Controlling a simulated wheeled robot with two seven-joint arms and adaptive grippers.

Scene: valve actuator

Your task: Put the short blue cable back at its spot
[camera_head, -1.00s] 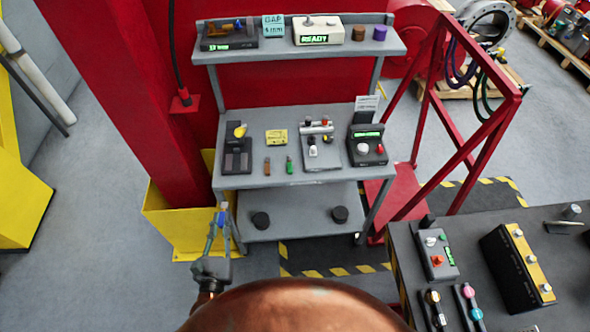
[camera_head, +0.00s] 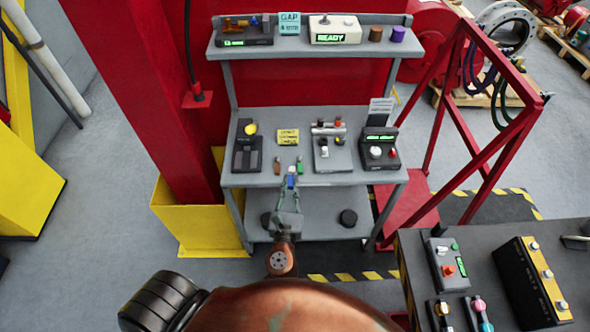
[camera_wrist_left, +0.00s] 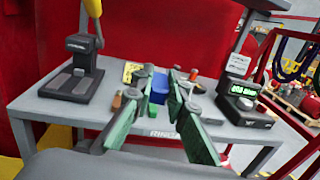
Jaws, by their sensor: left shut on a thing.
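My left gripper (camera_head: 290,188) reaches up from below to the front edge of the workbench (camera_head: 315,180). It is shut on a small blue piece (camera_head: 291,181), probably the short blue cable. In the left wrist view the blue piece (camera_wrist_left: 160,88) sits between the fingertips (camera_wrist_left: 165,95), partly hidden by the fingers. Behind it is the bench top with small parts, among them a brown-capped one (camera_head: 277,166) and a green one (camera_head: 300,166). A dark rack (camera_head: 245,42) on the upper shelf holds orange and blue pieces. My right gripper does not show.
On the bench stand a black press-like device (camera_head: 247,147), a yellow note (camera_head: 288,136), a grey fixture (camera_head: 331,155) and a black device with a green display (camera_head: 379,150). The upper shelf also carries a white READY box (camera_head: 335,30). A second table (camera_head: 480,240) is at lower right.

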